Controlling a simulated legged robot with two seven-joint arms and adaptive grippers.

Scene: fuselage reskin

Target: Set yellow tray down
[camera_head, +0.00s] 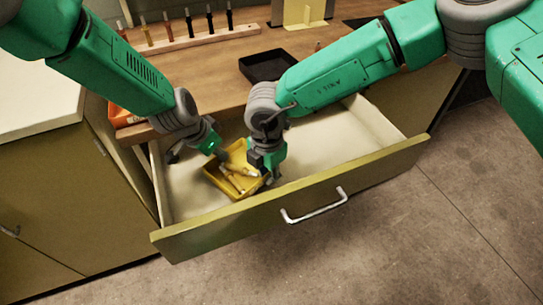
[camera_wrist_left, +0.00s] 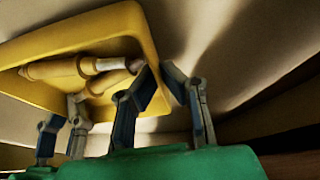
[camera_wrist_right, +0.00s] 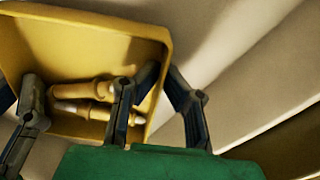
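The yellow tray (camera_head: 213,177) is inside the open drawer, toward its left half, with several tan, pale-tipped pieces (camera_head: 241,181) lying in it. My left gripper (camera_head: 221,154) is at the tray's far left side. In the left wrist view its fingers straddle the tray wall (camera_wrist_left: 151,35), closed on it. My right gripper (camera_head: 268,172) is at the tray's right side. In the right wrist view its fingers also pinch the tray wall (camera_wrist_right: 159,65). I cannot tell whether the tray's bottom touches the drawer floor.
The drawer (camera_head: 335,140) has bare floor to the right of the tray; its front panel (camera_head: 240,225) carries a metal handle (camera_head: 314,207). On the wooden worktop are a black tray (camera_head: 268,66) and a rack of tools (camera_head: 195,40). An orange bin (camera_head: 122,117) stands at the left.

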